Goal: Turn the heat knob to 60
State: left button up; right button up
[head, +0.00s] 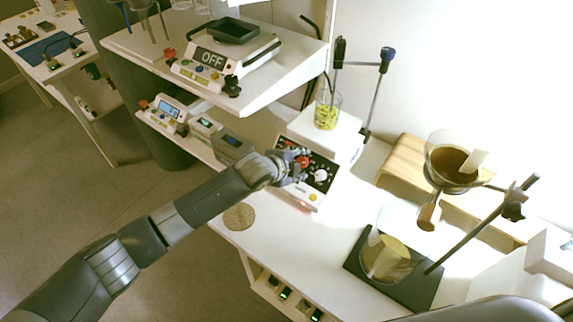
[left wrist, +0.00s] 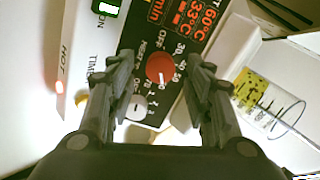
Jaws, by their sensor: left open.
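The heater (head: 346,139) has a dark control panel (head: 318,168) with a red heat knob (head: 303,161) and a white knob (head: 321,175). In the left wrist view the red knob (left wrist: 160,68) sits in a ring of numbers, its pale mark pointing down the picture; the number there is hard to read. The lit display (left wrist: 195,20) shows 60°C above 33°C. My left gripper (head: 292,168) is open at the panel, its fingers (left wrist: 163,64) on either side of the red knob; contact cannot be told. My right gripper is not in view.
A beaker with yellow-green pieces (head: 326,112) stands on the heater. Small devices (head: 230,147) stand left of it, below a shelf (head: 281,86). A filter stand with a funnel (head: 454,165) and flask (head: 386,260) is at right. A round cork mat (head: 239,217) lies near the front edge.

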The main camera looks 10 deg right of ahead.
pick_arm(q)
jog(key=v, duration=1)
jog(key=shift+a+r, duration=0.2)
jog(key=shift+s, duration=0.1)
